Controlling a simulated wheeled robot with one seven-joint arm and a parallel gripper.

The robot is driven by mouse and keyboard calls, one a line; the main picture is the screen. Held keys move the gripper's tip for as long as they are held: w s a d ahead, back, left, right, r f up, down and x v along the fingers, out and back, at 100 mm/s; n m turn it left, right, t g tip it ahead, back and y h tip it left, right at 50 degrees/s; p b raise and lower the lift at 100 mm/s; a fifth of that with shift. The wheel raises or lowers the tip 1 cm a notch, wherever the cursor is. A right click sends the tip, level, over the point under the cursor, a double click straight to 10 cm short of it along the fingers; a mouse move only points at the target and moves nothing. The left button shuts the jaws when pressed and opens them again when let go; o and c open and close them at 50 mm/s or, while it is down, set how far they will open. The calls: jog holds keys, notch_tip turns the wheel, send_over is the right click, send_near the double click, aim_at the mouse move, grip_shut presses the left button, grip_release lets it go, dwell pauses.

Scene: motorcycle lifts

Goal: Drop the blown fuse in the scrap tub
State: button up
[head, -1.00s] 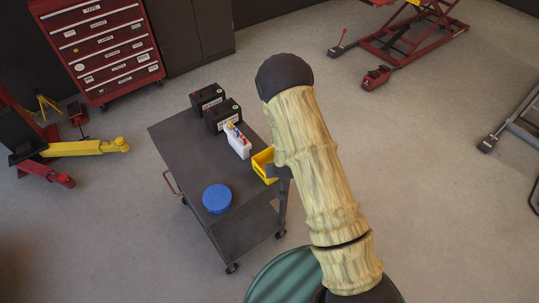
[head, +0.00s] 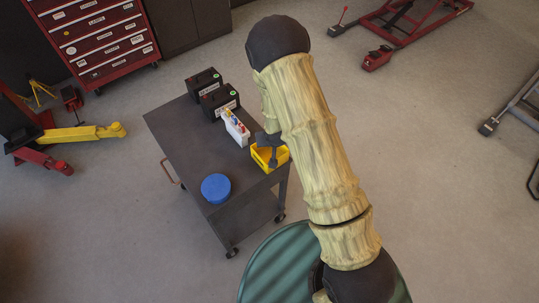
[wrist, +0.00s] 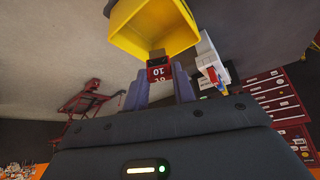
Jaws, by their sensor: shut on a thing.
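My gripper (wrist: 160,88) is shut on a red fuse (wrist: 158,74) marked 10, which shows between the fingertips in the wrist view. In the head view my gripper (head: 270,154) is at the open yellow tub (head: 284,157), on the right edge of the dark cart. The yellow tub also shows in the wrist view (wrist: 125,35), just beyond the fuse. The fuse overlaps the tub's edge in that view; I cannot tell its height over the tub. The fuse is too hidden to see in the head view.
The cart top (head: 180,145) also bears a white holder (head: 238,132) with coloured pieces next to the tub, two black batteries (head: 219,101) behind it, and a round blue container (head: 216,188) at the front. The cart's middle is clear. A green round surface (head: 265,270) lies below my arm.

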notch_tip(320, 180, down, 5)
jog(key=b, duration=0.2)
jog(key=shift+a+b, duration=0.1)
jog(key=shift+b, duration=0.2)
jog(key=o, duration=1)
jog(key=shift+w, duration=0.1)
jog(key=b+v, duration=0.1)
jog(key=v, duration=1.6)
jog(key=shift+r+b, duration=0.15)
jog(key=shift+b, duration=0.25)
